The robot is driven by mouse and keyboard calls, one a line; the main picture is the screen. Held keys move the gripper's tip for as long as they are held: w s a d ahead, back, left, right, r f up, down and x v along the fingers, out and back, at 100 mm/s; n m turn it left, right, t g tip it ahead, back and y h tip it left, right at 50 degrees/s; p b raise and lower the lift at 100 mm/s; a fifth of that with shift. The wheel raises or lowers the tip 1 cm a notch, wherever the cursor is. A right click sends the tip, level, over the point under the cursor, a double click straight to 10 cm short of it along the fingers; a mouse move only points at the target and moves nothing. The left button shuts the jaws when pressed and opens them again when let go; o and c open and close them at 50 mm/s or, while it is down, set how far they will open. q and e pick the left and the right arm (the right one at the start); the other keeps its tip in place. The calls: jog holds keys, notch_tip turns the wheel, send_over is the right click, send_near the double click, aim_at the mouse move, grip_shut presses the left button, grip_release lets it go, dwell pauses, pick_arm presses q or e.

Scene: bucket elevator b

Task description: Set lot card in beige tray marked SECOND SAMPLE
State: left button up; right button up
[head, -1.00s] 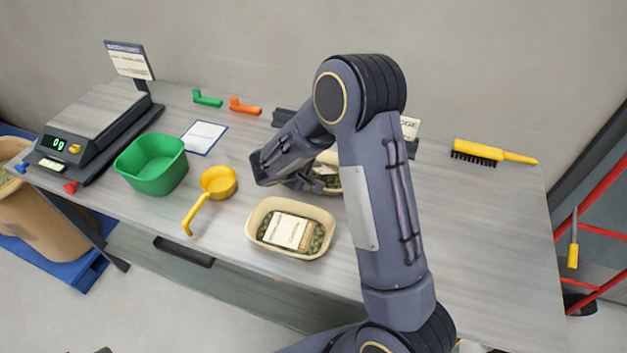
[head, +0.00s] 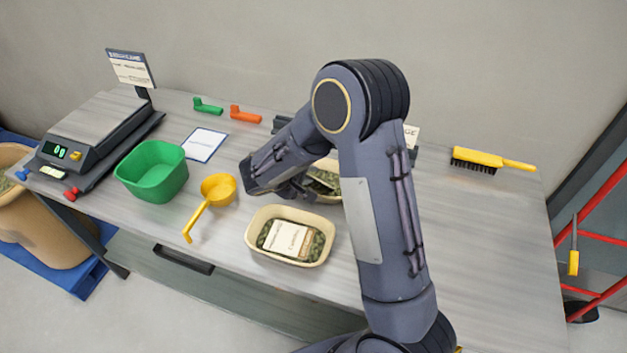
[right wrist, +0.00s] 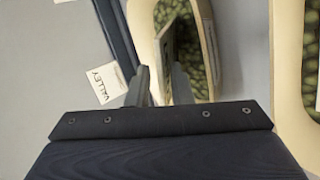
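A beige tray (head: 252,228) with green pellets stands at the front of the table. A pale card (head: 286,239) lies on its pellets. A second beige tray (head: 329,197), also with pellets, stands behind it, partly hidden by my right arm. A card (head: 324,178) is in that rear tray, and it shows tilted and nearly edge-on in the right wrist view (right wrist: 167,45). My right gripper (head: 300,190) is low at the rear tray's left side. I cannot read SECOND SAMPLE on either tray. My left gripper is out of view.
A yellow scoop (head: 217,188), a green tub (head: 153,171) and a scale (head: 95,130) stand to the left. A white sheet (head: 203,144) lies behind the scoop. A yellow brush (head: 482,159) lies at the back right.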

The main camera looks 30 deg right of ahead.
jog(key=shift+p+v, duration=0.3)
jog(key=shift+v, duration=2.1)
notch_tip(320, 180, up, 8)
jog(key=a+p, duration=0.2)
jog(key=p, duration=0.2)
jog(key=shift+s, duration=0.4)
jog(key=s+d+r+m+g+y, duration=0.15)
jog(key=s+y, duration=0.35)
jog(key=s, duration=0.5)
jog(key=s+r+m+g+y, duration=0.1)
jog(key=s+r+m+y, duration=0.25)
jog(key=s, duration=0.65)
jog(key=s+a+r+m+t+y, duration=0.1)
jog(key=s+a+t+y, duration=0.3)
jog(key=s+a, duration=0.1)
jog(key=shift+s+a+r, duration=0.25)
jog(key=shift+r, duration=0.05)
